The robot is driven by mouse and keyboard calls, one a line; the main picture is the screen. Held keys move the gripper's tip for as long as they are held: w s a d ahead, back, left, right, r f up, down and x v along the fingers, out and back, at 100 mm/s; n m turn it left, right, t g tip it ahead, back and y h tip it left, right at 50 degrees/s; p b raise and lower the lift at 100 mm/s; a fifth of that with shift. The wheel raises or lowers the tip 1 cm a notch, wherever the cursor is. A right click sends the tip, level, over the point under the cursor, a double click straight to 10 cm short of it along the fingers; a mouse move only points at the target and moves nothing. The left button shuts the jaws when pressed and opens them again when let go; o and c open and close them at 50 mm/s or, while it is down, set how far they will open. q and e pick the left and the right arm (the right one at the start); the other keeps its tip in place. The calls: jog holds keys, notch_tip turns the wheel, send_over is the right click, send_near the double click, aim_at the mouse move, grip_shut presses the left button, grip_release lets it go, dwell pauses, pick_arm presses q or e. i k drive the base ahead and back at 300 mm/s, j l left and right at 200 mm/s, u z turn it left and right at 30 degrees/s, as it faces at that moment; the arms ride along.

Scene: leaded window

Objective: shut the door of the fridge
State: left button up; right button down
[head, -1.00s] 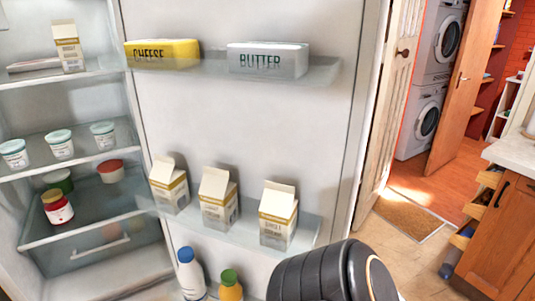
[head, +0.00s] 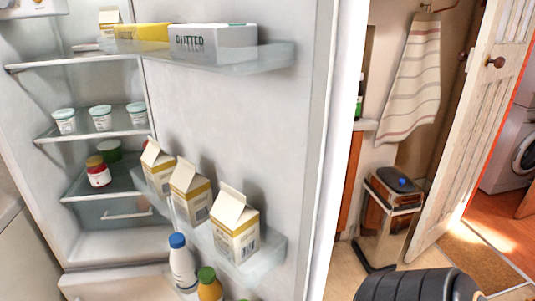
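The fridge door (head: 245,140) stands open in the head view, its inner side facing me. Its upper shelf (head: 276,57) holds a yellow cheese pack (head: 142,32) and a white butter pack (head: 213,42). Its middle shelf (head: 268,248) holds three cartons (head: 236,224). Below are a blue-capped bottle (head: 182,262) and a green-capped bottle (head: 209,286). The fridge interior (head: 100,90) is open at the left, with pots and jars on its shelves. A dark, rounded part of my arm shows at the bottom right. Neither gripper is in view.
Right of the fridge door stand a bin with a dark lid (head: 397,180) and a hanging striped towel (head: 408,80). A white wooden door (head: 480,120) is ajar beyond, with a washing machine (head: 512,150) behind it. Some tiled floor shows around the bin.

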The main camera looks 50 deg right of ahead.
aim_at(275, 128)
jog(key=k+l, duration=0.25)
jog(key=l, duration=0.15)
jog(key=k+l+z, duration=0.1)
jog(key=k+l, duration=0.15)
jog(key=i+l, duration=0.1)
jog(key=l, duration=0.4)
jog(key=i+l+u, duration=0.1)
jog(key=l, duration=0.95)
jog(key=i+u, duration=0.05)
